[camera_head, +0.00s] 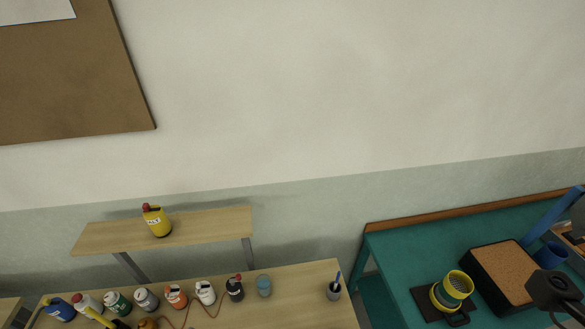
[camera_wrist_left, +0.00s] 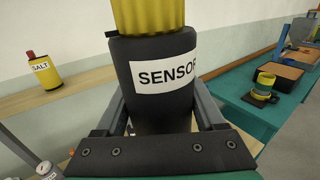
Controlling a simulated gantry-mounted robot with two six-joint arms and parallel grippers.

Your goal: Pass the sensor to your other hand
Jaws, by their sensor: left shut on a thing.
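The sensor (camera_wrist_left: 155,110) is a dark cylinder with a yellow upper part and a white label reading "SENSOR", cut off at its right edge. It stands upright in the left wrist view and fills the middle. My left gripper (camera_wrist_left: 160,98) is shut on it, with one finger on each side of the dark body. The sensor's top is out of frame, and its lower end is hidden behind the gripper's crossbar.
A yellow SALT bottle (camera_head: 157,222) stands on a raised wooden shelf (camera_head: 205,226). Several bottles and a pen cup (camera_head: 334,291) line the wooden bench below.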

